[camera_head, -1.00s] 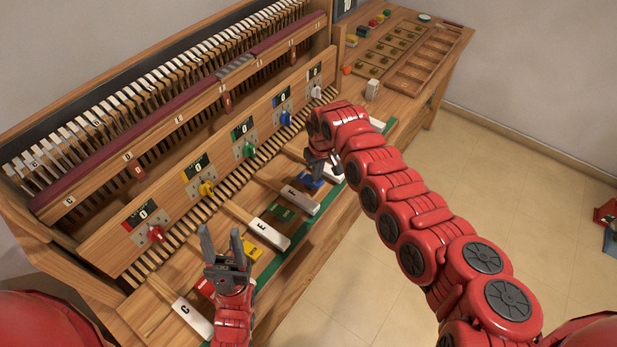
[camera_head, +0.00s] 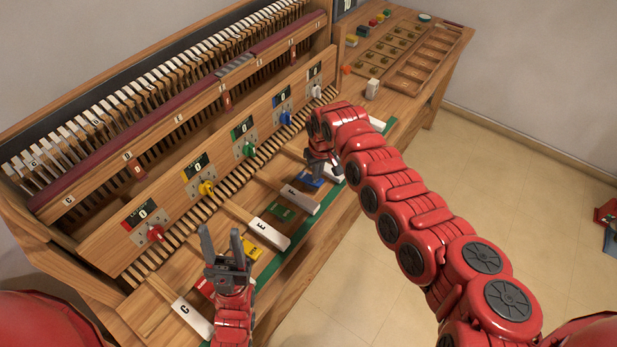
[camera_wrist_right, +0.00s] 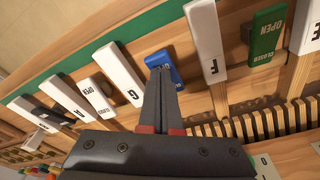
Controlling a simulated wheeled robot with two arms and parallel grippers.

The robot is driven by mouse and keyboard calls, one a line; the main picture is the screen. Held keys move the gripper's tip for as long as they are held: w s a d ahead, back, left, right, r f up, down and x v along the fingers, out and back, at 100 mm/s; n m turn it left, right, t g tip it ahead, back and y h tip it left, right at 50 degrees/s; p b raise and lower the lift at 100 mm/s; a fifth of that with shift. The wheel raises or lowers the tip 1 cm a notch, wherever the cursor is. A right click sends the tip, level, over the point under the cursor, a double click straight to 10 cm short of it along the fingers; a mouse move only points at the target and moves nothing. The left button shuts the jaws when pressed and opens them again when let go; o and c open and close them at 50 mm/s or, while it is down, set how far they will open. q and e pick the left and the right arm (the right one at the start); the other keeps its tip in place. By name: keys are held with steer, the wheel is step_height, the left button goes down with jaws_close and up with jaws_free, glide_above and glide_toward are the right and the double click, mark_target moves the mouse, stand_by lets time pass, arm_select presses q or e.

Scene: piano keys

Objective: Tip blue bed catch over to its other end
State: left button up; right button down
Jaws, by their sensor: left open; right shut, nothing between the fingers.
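The blue bed catch (camera_head: 308,182) lies among the white keys, partly hidden by my right gripper in the head view. In the right wrist view the blue catch (camera_wrist_right: 166,62) sits between the keys marked G (camera_wrist_right: 118,72) and F (camera_wrist_right: 205,42). My right gripper (camera_wrist_right: 160,72) is shut and empty, its tips overlapping the catch in that view; I cannot tell whether they touch it. In the head view my right gripper (camera_head: 320,172) points down over the catch. My left gripper (camera_head: 222,238) is open and empty above the front left of the keyboard, near key C.
A green catch (camera_head: 282,213) and a yellow catch (camera_head: 252,250) lie between other keys. A white catch (camera_wrist_right: 98,96) lies beyond G. Coloured knobs, including a blue one (camera_head: 286,118), stand on the upright panel behind. Open floor lies to the right.

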steer(key=shift+f+b, duration=0.5)
steer(key=shift+f, duration=0.35)
steer(key=shift+r, duration=0.1)
stand_by(0.3)
steer(key=shift+r+p, duration=1)
steer(key=shift+r, duration=0.3)
steer(key=shift+r+p, duration=1.05)
steer(key=shift+r, duration=1.1)
